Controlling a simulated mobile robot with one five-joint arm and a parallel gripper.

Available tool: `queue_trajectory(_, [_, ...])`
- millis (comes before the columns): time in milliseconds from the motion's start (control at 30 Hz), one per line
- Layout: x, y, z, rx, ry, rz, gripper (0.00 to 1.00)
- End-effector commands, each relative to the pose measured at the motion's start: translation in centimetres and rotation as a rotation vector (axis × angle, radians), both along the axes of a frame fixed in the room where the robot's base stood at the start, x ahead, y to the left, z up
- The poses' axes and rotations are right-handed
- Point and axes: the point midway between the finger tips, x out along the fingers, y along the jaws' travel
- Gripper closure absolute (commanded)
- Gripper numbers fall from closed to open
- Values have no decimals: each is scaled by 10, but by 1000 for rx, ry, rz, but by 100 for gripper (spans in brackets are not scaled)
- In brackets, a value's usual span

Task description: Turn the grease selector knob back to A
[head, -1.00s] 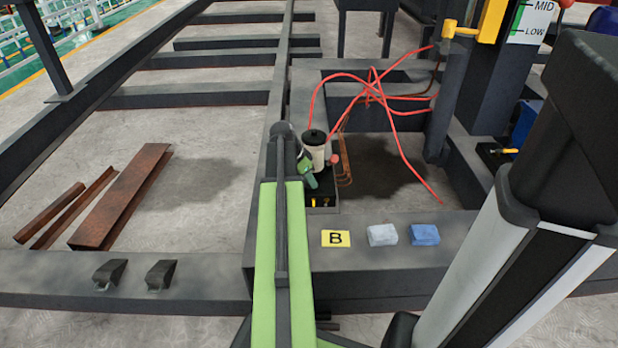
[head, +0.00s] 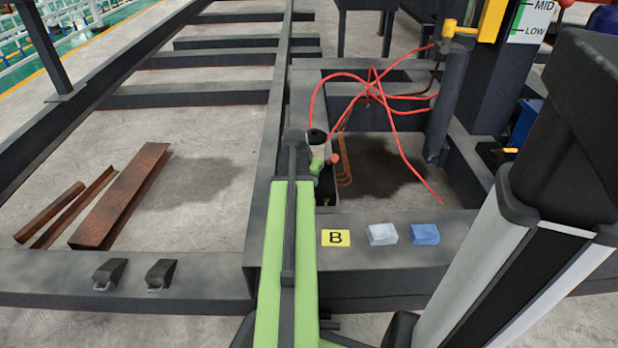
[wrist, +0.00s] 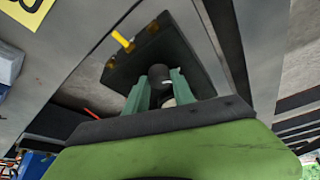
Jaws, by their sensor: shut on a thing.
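The selector knob (wrist: 160,70) is a dark round piece on a dark plate (wrist: 150,45), seen in the wrist view. My gripper (wrist: 167,76) has its green fingers on either side of the knob, shut on it. A small light mark shows on the knob between the fingers; which letter it faces cannot be read. In the head view my gripper (head: 318,168) is over the dark pump block (head: 325,188) beside the frame rail, and the knob is hidden. A yellow card marked B (head: 336,237) lies on the front beam.
A black-capped reservoir (head: 316,136) stands just behind my gripper, partly covered by it. A red ball end (head: 334,158) is close to its right. Red hoses (head: 400,135) loop behind. White (head: 382,235) and blue (head: 425,234) blocks lie on the beam.

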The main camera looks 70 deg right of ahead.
Motion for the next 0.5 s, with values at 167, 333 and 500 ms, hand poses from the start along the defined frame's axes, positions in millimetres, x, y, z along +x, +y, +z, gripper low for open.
queue_trajectory(167, [7, -1, 0, -6, -15, 50, 100])
queue_trajectory(333, [7, -1, 0, -6, -15, 64, 100])
queue_trajectory(500, [8, -1, 0, -6, -16, 65, 100])
